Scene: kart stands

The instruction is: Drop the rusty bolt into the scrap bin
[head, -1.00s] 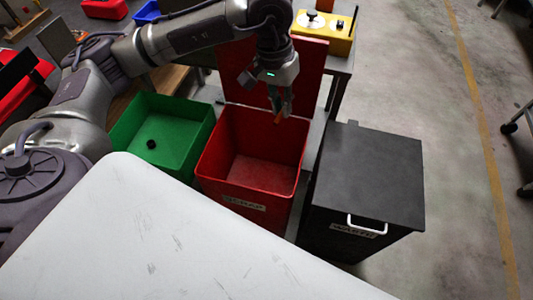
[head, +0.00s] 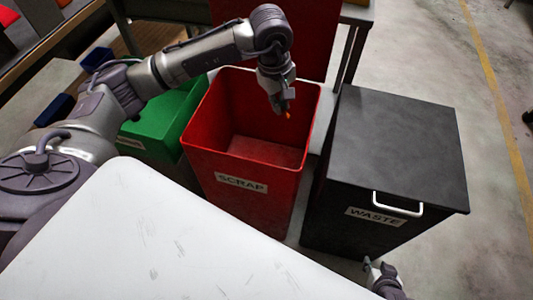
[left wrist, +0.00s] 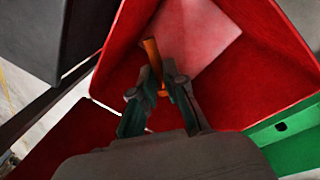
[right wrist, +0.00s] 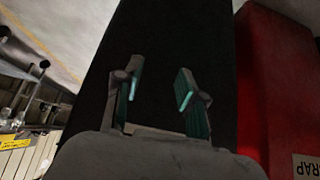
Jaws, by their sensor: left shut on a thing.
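The rusty bolt (left wrist: 152,56) is orange-brown and held between the fingertips of my left gripper (left wrist: 158,84), which is shut on it. In the head view my left gripper (head: 282,104) points down over the open red scrap bin (head: 215,164), near its back right part, and only the bolt's tip (head: 288,115) shows. The left wrist view shows the bin's empty-looking pale floor (left wrist: 197,40) below the bolt. My right gripper (right wrist: 157,92) is open and empty in the right wrist view, in front of the black waste bin (right wrist: 153,35).
The waste bin (head: 395,143), lid closed with a white handle (head: 398,207), stands right of the scrap bin. A green bin (head: 158,128) stands left. The scrap bin's red lid (head: 290,35) is raised behind it. A white surface (head: 150,235), apparently mine, fills the foreground.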

